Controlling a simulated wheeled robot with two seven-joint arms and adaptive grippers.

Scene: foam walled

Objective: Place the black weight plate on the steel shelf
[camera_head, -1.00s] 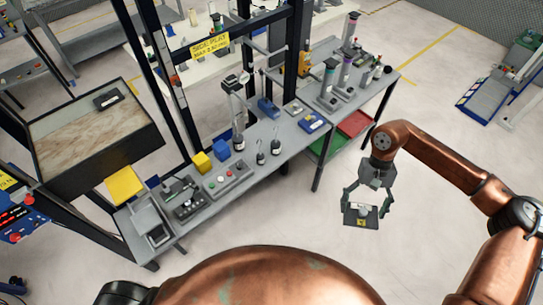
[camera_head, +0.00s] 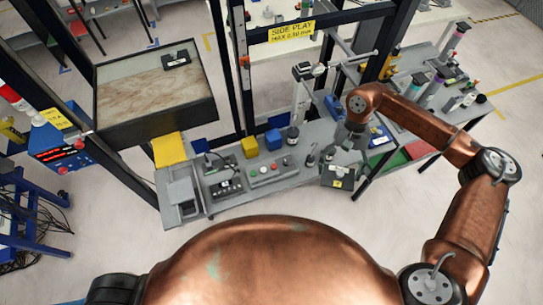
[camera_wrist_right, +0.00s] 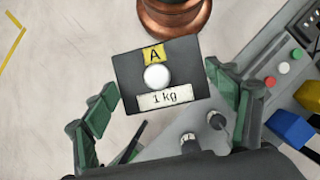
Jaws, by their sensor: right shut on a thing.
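The black weight plate (camera_head: 338,183) has a yellow "A" label. In the right wrist view the plate (camera_wrist_right: 130,82) also shows a pale round knob and a "1 kg" label. My right gripper (camera_head: 343,160) is shut on the plate and holds it at the front edge of the grey bench; its green-grey fingers flank the plate in the wrist view (camera_wrist_right: 165,100). The grey bench top (camera_head: 228,205) looks like steel, but I cannot tell which surface is the steel shelf. My left gripper is out of view.
A brown-topped dark box (camera_head: 125,90) at the left carries another black block (camera_head: 177,60). The bench holds a button box (camera_head: 272,170), a yellow block (camera_head: 250,147), a blue block (camera_head: 274,140) and small black-based weights. Dark frame posts rise behind. The floor in front is clear.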

